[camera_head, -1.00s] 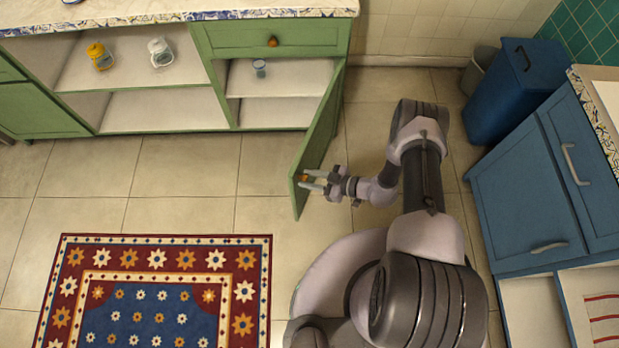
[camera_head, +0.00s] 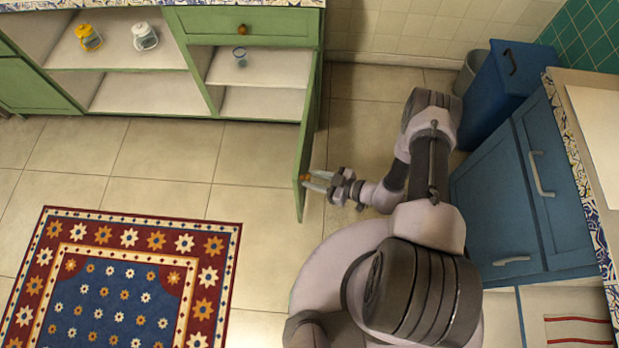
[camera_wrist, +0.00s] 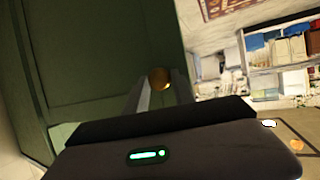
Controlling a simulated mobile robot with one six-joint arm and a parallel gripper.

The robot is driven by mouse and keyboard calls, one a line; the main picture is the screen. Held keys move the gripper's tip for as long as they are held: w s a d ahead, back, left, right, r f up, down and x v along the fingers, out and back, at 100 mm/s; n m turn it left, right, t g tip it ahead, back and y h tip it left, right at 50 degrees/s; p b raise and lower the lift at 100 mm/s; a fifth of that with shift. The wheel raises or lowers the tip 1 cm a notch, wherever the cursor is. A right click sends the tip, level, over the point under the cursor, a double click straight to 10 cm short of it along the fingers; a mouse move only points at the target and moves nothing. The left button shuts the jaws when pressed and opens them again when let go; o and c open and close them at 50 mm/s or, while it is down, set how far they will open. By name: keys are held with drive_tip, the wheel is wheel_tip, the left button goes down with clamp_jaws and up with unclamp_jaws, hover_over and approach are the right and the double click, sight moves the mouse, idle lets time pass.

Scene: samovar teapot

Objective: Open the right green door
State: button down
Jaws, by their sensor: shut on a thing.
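The right green door (camera_head: 308,145) stands swung wide open from the right side of the green cabinet, edge-on in the head view. It also fills the left of the wrist view (camera_wrist: 95,60). Its orange round knob (camera_head: 305,178) is near the door's free edge. My gripper (camera_head: 317,181) is at the knob, with its fingers shut on it. In the wrist view the knob (camera_wrist: 159,77) sits between the fingertips.
The opened compartment holds a small glass (camera_head: 240,57) on its shelf. A yellow jar (camera_head: 88,38) and a white jar (camera_head: 145,37) stand in the left compartment. A patterned rug (camera_head: 120,285) lies left.

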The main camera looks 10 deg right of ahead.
drive_tip(key=shift+w+d+r, duration=0.2)
drive_tip(key=shift+w+d, duration=0.1)
drive_tip(key=shift+w, duration=0.25)
drive_tip(key=c, duration=1.1)
unclamp_jaws()
drive_tip(key=shift+f, duration=0.1)
drive_tip(key=shift+s+a, duration=0.15)
drive_tip(key=shift+s, duration=0.05)
